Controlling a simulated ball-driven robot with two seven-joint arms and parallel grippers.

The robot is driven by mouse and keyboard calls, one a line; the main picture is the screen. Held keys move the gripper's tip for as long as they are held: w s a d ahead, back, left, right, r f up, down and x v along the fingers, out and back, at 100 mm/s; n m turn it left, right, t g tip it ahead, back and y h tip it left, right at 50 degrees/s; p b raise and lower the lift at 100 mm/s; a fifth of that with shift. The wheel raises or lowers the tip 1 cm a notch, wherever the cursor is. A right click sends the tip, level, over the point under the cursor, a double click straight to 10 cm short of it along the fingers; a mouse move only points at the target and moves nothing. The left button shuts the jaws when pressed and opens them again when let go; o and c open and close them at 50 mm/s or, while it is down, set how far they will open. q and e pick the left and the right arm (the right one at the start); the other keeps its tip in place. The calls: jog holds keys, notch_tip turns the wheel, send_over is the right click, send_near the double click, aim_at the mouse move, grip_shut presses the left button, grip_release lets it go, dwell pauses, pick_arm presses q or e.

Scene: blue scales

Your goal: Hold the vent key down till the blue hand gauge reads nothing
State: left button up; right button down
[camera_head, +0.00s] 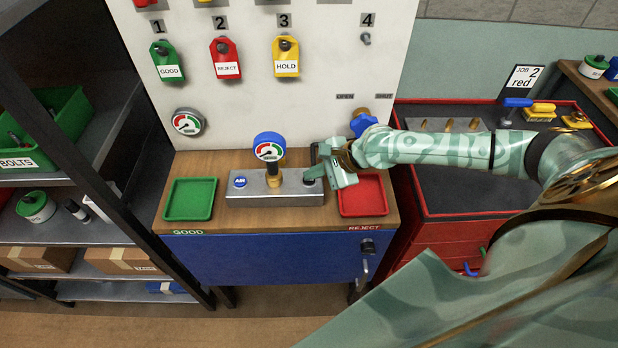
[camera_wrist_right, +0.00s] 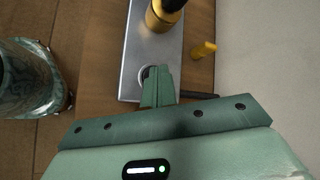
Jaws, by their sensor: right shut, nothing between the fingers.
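The blue hand gauge (camera_head: 269,147) stands upright on a brass stem on a grey metal block (camera_head: 255,197). Its dial has green and red bands; its needle is too small to read surely. The dark round vent key (camera_head: 308,182) is at the block's right end. My right gripper (camera_head: 316,173) is shut and empty, fingers pointing down at this key. In the right wrist view the shut fingertips (camera_wrist_right: 158,82) cover most of the round key, whose pale rim (camera_wrist_right: 145,73) shows beside them. I cannot tell if the key is pressed. My left gripper is not in view.
A green tray (camera_head: 190,199) lies left of the block and a red tray (camera_head: 363,195) right of it. Behind stands a white panel with hanging tags, a second gauge (camera_head: 188,122) and a blue valve knob (camera_head: 362,124). Shelves are left, a red bench right.

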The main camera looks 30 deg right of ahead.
dwell(0.8)
jog(key=shift+r+p, duration=0.8)
jog(key=shift+p, duration=0.35)
notch_tip(320, 180, up, 5)
jog(key=p, duration=0.6)
jog(key=shift+r, duration=0.1)
